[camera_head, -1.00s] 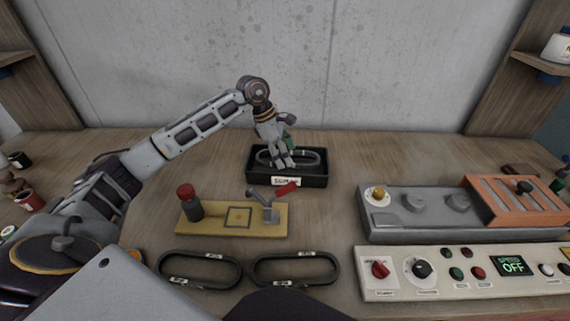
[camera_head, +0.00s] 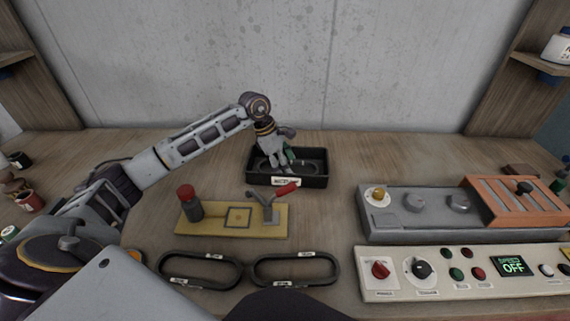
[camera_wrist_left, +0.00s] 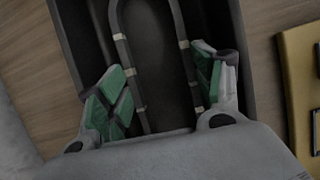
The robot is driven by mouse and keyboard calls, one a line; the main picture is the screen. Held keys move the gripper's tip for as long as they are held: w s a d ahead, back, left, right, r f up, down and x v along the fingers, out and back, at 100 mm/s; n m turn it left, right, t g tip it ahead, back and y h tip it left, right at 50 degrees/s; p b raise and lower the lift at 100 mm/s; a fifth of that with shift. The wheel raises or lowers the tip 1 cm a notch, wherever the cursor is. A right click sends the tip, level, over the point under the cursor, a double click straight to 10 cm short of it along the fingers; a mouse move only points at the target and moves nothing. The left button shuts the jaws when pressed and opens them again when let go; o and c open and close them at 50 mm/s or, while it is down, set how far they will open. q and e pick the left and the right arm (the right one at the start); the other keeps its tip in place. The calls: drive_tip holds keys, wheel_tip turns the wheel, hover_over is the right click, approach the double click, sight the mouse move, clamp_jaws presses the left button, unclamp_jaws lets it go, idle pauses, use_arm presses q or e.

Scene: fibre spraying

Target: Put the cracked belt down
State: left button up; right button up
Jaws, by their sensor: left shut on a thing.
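My left gripper (camera_head: 276,168) is down inside the black tray (camera_head: 317,180) at the back middle of the table. In the left wrist view the green-padded fingers of the left gripper (camera_wrist_left: 165,95) stand on either side of a dark looped belt (camera_wrist_left: 122,45), the cracked belt, and are shut on it. The belt has pale bands and lies along the tray floor; its near end is hidden by the gripper body. In the head view the belt (camera_head: 312,164) shows only in part. Its cracks are too small to see. My right gripper is not in view.
Two belts, one at left (camera_head: 201,284) and one at right (camera_head: 295,284), lie at the front. A yellow plate (camera_head: 220,228) with a red-handled clamp (camera_head: 270,204) sits before the tray. A grey machine (camera_head: 400,227) and a control panel (camera_head: 375,289) reading OFF fill the right.

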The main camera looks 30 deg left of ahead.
use_arm(q)
drive_tip(key=shift+f, duration=0.1)
idle(0.3)
drive_tip(key=o, duration=0.8)
drive_tip(key=shift+c, duration=0.2)
drive_tip(key=v, duration=1.2)
